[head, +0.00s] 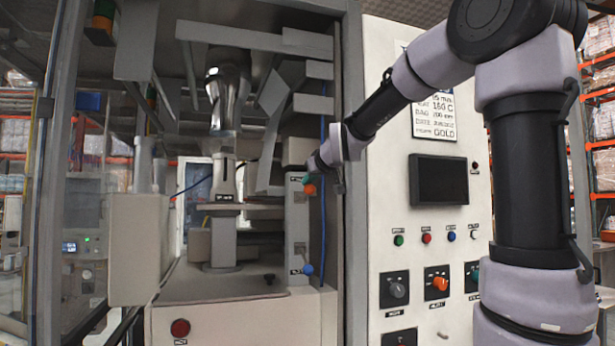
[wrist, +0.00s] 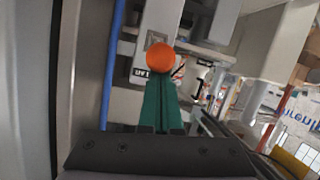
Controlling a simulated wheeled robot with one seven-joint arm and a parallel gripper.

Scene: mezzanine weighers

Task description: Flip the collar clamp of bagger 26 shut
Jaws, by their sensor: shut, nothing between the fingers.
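A grey post (head: 297,225) beside the forming tube carries two ball knobs, each next to a small label I cannot read. The upper knob is orange (head: 309,189) and the lower one is blue (head: 308,269). I cannot tell from the labels which belongs to the collar clamp. My gripper (head: 307,179) is at the orange knob, with its green fingers closed together. In the wrist view the shut fingers (wrist: 160,95) point straight at the orange knob (wrist: 160,57), with nothing between them. Whether they touch it I cannot tell.
The shiny forming tube (head: 226,95) stands left of the post. A blue cable (head: 323,190) runs down just right of the knobs, beside the frame upright (head: 355,240). A control panel (head: 440,240) with a dark screen and knobs is close to my arm on the right.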

